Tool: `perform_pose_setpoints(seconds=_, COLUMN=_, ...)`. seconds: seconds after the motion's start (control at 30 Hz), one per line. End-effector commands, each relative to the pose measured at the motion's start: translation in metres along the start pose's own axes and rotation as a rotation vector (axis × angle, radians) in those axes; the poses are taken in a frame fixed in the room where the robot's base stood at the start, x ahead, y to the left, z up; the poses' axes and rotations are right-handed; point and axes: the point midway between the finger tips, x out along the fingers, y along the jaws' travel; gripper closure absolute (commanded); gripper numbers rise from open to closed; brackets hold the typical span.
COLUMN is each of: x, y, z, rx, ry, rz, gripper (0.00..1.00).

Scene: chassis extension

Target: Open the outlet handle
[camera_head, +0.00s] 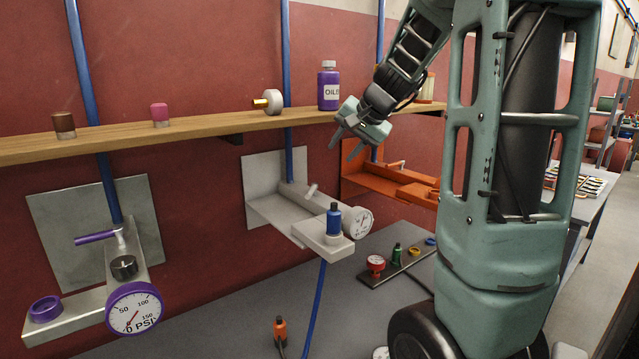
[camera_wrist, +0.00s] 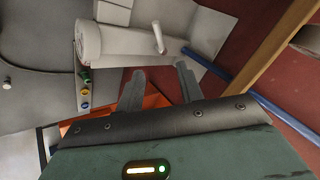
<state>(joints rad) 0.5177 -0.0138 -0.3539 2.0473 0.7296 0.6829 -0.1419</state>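Three wall stations carry small lever handles; I cannot tell which is called the outlet handle. The white station (camera_head: 276,204) has a short white handle (camera_head: 312,191) sticking up, also seen in the wrist view (camera_wrist: 158,38) beyond my fingertips. The left grey station has a purple handle (camera_head: 96,237), pointing left. The orange station (camera_head: 372,183) at the right has a small handle (camera_head: 392,165), partly behind my arm. My gripper (camera_head: 347,150) is open and empty, above and right of the white handle. Its fingers (camera_wrist: 160,80) are spread apart and touch nothing.
A wooden shelf (camera_head: 205,129) runs along the wall beside my gripper, bearing a purple oil bottle (camera_head: 328,88) and small parts. A blue-topped fitting (camera_head: 334,220) and white gauge (camera_head: 359,222) sit on the white station. A blue pipe (camera_head: 288,150) runs up the wall.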

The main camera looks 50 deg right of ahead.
Motion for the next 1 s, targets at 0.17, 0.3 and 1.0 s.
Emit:
perform_pose_setpoints(seconds=0.17, x=0.03, y=0.002, z=0.001, rx=0.0, ry=-0.006, rz=0.006, gripper=0.63)
perform_pose_setpoints(seconds=0.3, x=0.059, y=0.002, z=0.0, rx=-0.001, ry=-0.005, rz=0.008, gripper=0.63)
perform_pose_setpoints(seconds=1.0, x=0.166, y=0.002, z=-0.001, rx=-0.004, ry=0.0, rz=0.006, gripper=0.63)
